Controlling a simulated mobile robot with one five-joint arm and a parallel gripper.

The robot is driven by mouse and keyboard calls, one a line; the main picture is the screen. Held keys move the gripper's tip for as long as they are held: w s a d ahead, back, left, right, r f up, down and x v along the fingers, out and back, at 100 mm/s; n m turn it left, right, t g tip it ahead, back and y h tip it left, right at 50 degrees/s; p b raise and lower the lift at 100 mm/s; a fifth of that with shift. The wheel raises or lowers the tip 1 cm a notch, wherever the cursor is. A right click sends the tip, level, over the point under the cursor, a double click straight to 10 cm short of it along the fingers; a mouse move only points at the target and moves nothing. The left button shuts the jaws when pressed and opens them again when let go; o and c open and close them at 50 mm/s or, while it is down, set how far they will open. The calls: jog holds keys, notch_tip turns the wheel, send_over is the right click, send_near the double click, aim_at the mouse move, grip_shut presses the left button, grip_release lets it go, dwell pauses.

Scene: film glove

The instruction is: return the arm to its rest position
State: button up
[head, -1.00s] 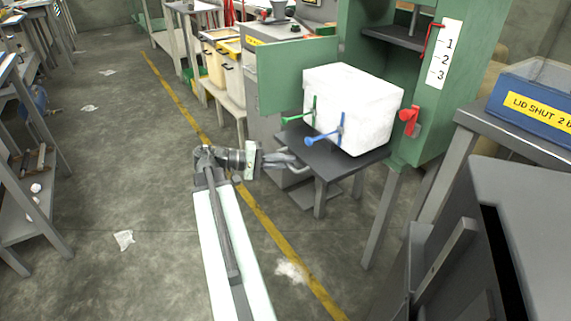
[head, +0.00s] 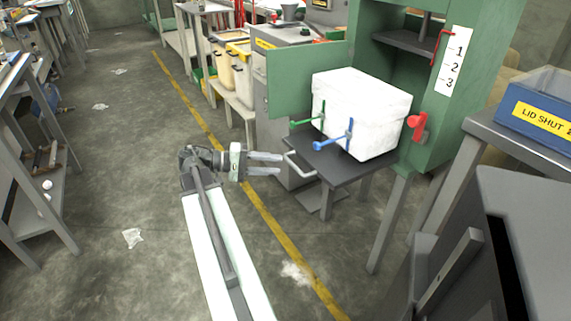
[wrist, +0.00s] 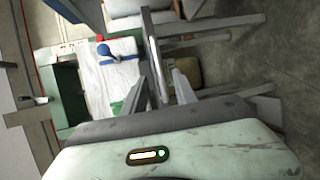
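My arm (head: 222,245) reaches forward from the bottom of the head view, over the floor. My gripper (head: 281,164) points right, toward the front of a small dark table, and stands apart from the white box there.
A white box (head: 352,105) with a green and a blue clamp-like handle sits on the dark table (head: 338,167) by a green cabinet (head: 440,140) with a red handle. A grey cabinet (head: 525,230) stands at lower right. Open floor (head: 110,185) lies left of the yellow line.

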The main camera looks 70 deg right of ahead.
jog(key=shift+w+a+r, duration=0.1)
jog(key=shift+w+a, duration=0.1)
jog(key=shift+w, duration=0.15)
